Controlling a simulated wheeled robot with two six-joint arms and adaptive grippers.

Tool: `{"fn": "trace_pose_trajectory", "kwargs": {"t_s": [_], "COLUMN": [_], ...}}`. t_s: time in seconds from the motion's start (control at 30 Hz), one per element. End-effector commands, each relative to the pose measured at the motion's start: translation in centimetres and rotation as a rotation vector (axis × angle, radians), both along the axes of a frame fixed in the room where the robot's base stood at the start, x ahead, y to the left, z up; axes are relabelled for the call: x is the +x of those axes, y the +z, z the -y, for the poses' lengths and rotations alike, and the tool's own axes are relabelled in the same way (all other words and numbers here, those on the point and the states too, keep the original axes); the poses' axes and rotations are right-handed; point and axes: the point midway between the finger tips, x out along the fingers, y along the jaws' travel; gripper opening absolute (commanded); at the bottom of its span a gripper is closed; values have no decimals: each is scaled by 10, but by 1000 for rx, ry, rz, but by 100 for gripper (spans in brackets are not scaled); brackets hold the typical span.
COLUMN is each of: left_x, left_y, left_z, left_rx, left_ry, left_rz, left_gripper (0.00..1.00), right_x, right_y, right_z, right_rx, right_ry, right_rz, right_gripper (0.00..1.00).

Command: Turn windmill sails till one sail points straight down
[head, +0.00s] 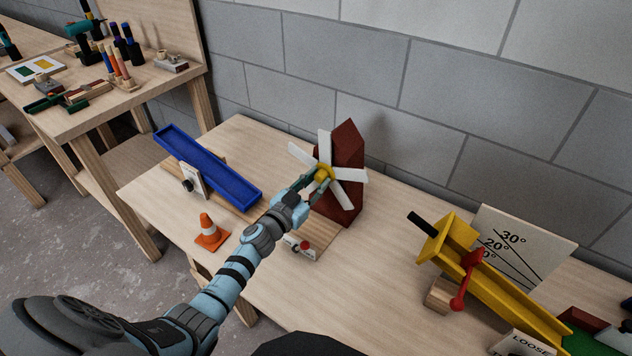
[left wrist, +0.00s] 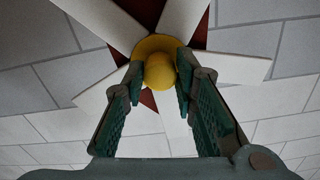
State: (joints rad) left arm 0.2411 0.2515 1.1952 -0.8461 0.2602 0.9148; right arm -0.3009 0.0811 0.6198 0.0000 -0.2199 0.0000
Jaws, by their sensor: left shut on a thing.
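The windmill is a dark red tower (head: 346,150) on a wooden base on the table, with white sails (head: 324,144) around a yellow hub (head: 325,172). My left gripper (head: 318,177) reaches it from the front and is shut on the hub's round yellow knob. In the left wrist view the knob (left wrist: 160,71) sits between the two green-padded fingertips (left wrist: 159,80). One sail (left wrist: 180,135) points nearly down there, slightly to the right, partly hidden by the fingers. Other sails fan up, left and right. My right gripper is not in view.
A blue trough (head: 207,167) and an orange cone (head: 210,232) stand left of my arm. A small stand with a red knob (head: 304,246) is close below the gripper. A yellow ramp (head: 490,280) with an angle board (head: 520,243) stands right. A block wall rises behind.

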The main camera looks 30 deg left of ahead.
Motion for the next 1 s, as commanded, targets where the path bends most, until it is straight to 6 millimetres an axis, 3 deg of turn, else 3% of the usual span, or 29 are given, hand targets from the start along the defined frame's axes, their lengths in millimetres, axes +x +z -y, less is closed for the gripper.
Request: {"fn": "trace_pose_trajectory", "kwargs": {"t_s": [0.27, 0.7, 1.0], "left_x": [1, 1, 1], "left_y": [4, 5, 4], "left_z": [0, 0, 1], "left_rx": [-90, -392, -531], "left_ry": [1, 0, -2], "left_rz": [-10, -52, -69], "left_gripper": [0, 0, 0], "right_x": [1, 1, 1], "right_y": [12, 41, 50], "right_z": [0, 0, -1], "right_rx": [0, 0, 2], "right_ry": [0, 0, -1], "right_rz": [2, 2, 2], "right_gripper": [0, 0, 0]}}
